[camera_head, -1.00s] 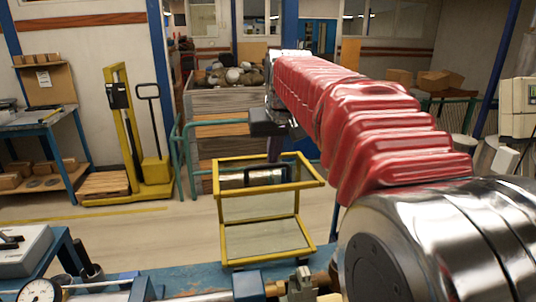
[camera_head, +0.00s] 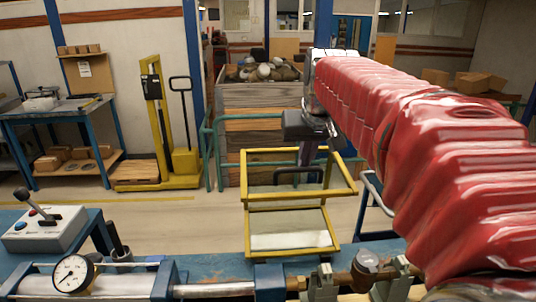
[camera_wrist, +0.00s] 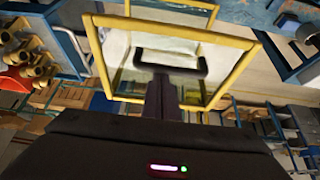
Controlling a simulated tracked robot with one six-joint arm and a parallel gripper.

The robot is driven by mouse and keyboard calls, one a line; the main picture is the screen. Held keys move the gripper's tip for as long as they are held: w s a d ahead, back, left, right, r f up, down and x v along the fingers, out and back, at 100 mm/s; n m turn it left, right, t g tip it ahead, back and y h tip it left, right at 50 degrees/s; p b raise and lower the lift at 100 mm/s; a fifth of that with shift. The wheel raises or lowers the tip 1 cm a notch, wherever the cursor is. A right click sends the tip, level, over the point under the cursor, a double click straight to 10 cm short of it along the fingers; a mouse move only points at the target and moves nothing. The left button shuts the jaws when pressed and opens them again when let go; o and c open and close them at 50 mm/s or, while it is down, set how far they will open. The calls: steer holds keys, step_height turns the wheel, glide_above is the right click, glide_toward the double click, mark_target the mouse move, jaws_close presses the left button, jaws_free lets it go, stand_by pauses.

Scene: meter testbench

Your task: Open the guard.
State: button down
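The guard (camera_head: 289,246) is a yellow frame with clear panels, standing behind the blue bench edge in the head view. Its upper framed part (camera_head: 247,178) carries a black handle (camera_head: 283,171). In the wrist view, the guard's yellow frame (camera_wrist: 185,30) fills the upper middle, with the black U-shaped handle (camera_wrist: 203,67) in front of a pane. My gripper (camera_wrist: 163,85) is dark and reaches up to the handle, overlapping its lower middle. One finger outline shows, so I cannot tell whether it is shut on the handle. In the head view, my gripper (camera_head: 306,152) is at the guard's upper right.
A control box with a lever (camera_head: 44,230), a dial gauge (camera_head: 73,274) and pipework (camera_head: 215,290) occupy the bench in front. A yellow pallet lifter (camera_head: 160,130), green rail (camera_head: 208,150) and wooden crate (camera_head: 262,130) stand behind. Open floor lies left of the guard.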

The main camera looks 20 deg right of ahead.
steer(key=v, duration=1.3)
steer(key=shift+r, duration=0.35)
steer(key=shift+s, duration=0.2)
